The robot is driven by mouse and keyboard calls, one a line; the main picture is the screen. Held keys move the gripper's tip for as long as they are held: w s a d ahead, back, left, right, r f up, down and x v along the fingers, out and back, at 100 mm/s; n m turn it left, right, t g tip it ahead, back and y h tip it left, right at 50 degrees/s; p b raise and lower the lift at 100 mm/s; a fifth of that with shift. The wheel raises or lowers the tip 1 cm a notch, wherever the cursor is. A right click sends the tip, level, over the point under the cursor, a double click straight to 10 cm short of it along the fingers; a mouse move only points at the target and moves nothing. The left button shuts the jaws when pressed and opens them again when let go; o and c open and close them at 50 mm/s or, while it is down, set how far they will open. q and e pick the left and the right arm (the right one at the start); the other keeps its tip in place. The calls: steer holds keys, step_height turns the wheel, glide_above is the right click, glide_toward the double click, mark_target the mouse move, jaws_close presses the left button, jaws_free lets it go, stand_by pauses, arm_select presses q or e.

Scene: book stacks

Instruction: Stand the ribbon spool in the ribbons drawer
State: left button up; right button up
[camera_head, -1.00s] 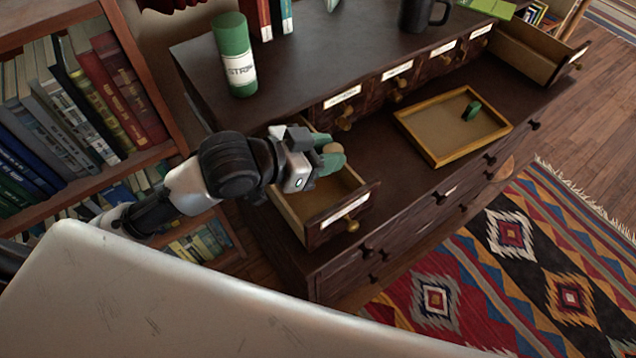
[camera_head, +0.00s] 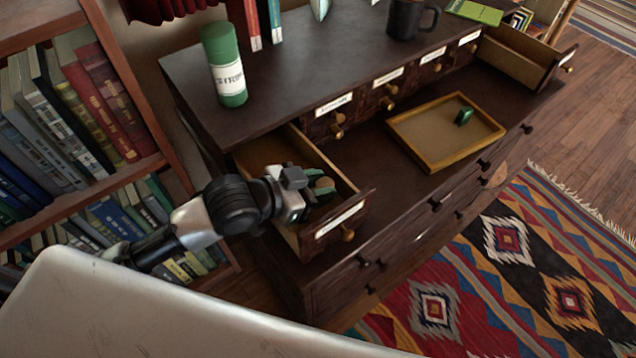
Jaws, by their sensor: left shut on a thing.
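My left gripper (camera_head: 308,187) is shut on the ribbon spool (camera_head: 324,187), a small green and tan piece partly covered by the fingers. The gripper and spool are inside the open drawer (camera_head: 353,206) at the left end of the cabinet's drawer row, low between its walls. The drawer has a white label on its front, too small to read. I cannot tell whether the spool touches the drawer floor. My right gripper is not in view.
A yellow-rimmed tray (camera_head: 437,164) with a small green object (camera_head: 464,116) lies right of the drawer. A green canister (camera_head: 224,64) and a dark mug (camera_head: 409,18) stand on the cabinet top. Another open drawer (camera_head: 517,62) is at far right. A bookshelf (camera_head: 148,166) stands at left.

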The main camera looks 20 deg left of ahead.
arm_select(q)
steer(key=shift+s+f, duration=0.1)
steer(key=shift+f, duration=0.35)
steer(key=o, duration=0.9)
steer(key=shift+s+f, duration=0.1)
steer(key=shift+f, duration=0.15)
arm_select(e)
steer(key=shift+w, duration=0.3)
arm_select(q)
steer(key=shift+r, duration=0.2)
steer(key=v, duration=0.4)
steer(key=r+v, duration=0.1)
steer(key=v, duration=0.3)
steer(key=p+v, duration=0.1)
steer(key=v, duration=0.3)
steer(key=shift+w+r, duration=0.25)
steer(key=shift+r, duration=0.05)
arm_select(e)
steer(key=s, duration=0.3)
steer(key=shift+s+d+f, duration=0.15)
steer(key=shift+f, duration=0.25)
